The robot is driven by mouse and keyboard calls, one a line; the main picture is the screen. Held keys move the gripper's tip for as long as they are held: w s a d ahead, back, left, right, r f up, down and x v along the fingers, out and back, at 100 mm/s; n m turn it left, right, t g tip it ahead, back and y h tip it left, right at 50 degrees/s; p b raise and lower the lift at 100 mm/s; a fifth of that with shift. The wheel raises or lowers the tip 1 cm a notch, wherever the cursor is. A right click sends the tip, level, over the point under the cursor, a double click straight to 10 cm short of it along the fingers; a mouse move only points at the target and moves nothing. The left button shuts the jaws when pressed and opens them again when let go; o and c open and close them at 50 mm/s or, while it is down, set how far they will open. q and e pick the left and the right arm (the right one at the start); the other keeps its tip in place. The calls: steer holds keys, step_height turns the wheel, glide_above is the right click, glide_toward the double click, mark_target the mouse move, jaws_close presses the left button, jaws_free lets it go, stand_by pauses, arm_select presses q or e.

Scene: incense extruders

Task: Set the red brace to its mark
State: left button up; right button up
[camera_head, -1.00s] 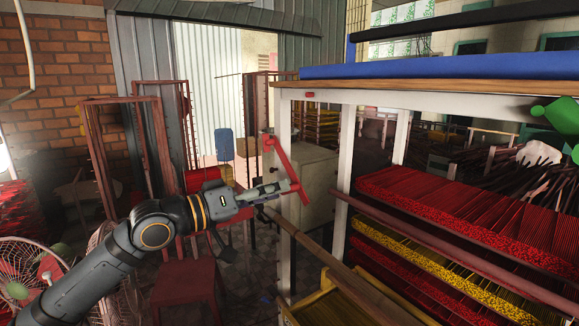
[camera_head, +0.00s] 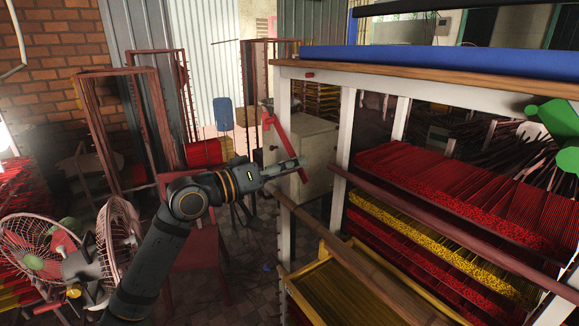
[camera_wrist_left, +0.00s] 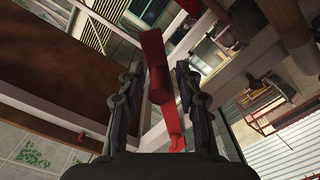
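The red brace (camera_head: 284,143) is a slanted bar beside the white front post of the rack. It runs from upper left to lower right. My left gripper (camera_head: 299,164) is at its lower part. In the left wrist view, the brace (camera_wrist_left: 153,52) passes between the two fingers of my left gripper (camera_wrist_left: 160,68), with a short red block close to both pads. I cannot tell whether the pads touch it. My right gripper is not in view.
The rack's wooden top edge (camera_head: 420,84) and white post (camera_head: 341,150) stand right of the gripper. Shelves of red (camera_head: 470,200) and yellow incense sticks fill the rack. A wooden rail (camera_head: 330,235) juts out below. Fans (camera_head: 40,255) and a red stool (camera_head: 195,250) stand left.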

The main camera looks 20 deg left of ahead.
arm_select(q)
jaws_close()
